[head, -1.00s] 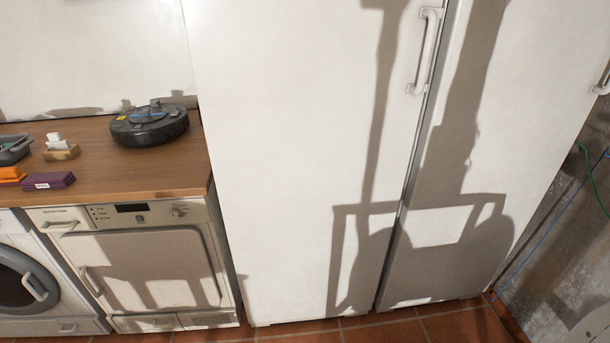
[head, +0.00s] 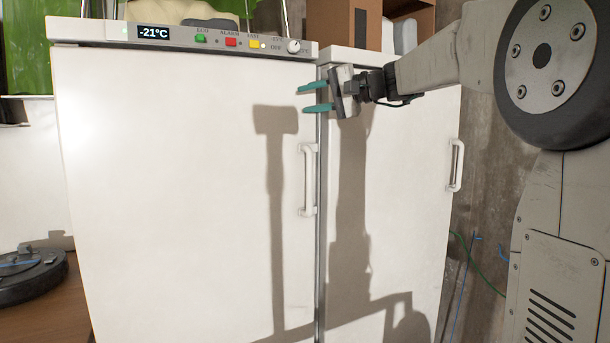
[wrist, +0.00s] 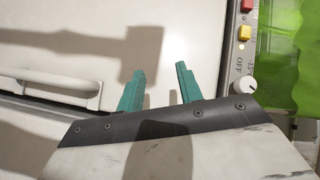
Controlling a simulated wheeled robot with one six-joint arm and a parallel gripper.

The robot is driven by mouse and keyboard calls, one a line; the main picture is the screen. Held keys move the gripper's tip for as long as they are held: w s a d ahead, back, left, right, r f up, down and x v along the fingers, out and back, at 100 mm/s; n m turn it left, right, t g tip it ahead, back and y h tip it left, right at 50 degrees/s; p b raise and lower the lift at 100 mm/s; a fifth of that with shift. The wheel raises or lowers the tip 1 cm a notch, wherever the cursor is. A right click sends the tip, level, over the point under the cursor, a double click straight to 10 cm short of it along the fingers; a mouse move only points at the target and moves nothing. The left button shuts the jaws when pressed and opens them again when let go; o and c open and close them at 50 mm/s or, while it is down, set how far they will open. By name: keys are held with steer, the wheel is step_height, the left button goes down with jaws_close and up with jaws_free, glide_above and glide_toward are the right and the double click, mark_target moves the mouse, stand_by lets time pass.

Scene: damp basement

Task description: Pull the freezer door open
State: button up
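The freezer (head: 180,150) is the tall white unit on the left in the head view, with a -21°C display on its top panel. Its door is shut. Its white vertical handle (head: 309,180) is at the door's right edge. My gripper (head: 308,97) has two teal fingers, spread apart with nothing between them. It is above the handle in the head view, near the top of the door. In the wrist view the fingers (wrist: 158,88) show apart in front of the white door, and the handle (wrist: 50,82) lies to their left, not touched.
A second white unit (head: 400,200) with its own handle (head: 456,165) stands right beside the freezer. A cardboard box (head: 345,25) sits on top. A wooden counter (head: 50,310) with a black robot vacuum (head: 30,275) is at lower left. A green cable (head: 480,265) hangs at right.

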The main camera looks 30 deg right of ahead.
steer(key=s+d+f+m+t, duration=0.1)
steer(key=d+f+m, duration=0.2)
steer(key=f+m, duration=0.75)
steer(key=s+d+f+m+t, duration=0.1)
steer(key=d+f+m, duration=0.2)
steer(key=f+m, duration=0.7)
steer(key=w+a+r+m, duration=0.2)
steer(key=w+a+r, duration=0.1)
steer(key=w, duration=0.3)
steer(key=shift+w+a+h, duration=0.3)
steer(key=shift+a, duration=0.35)
steer(key=shift+m, duration=0.25)
jaws_close()
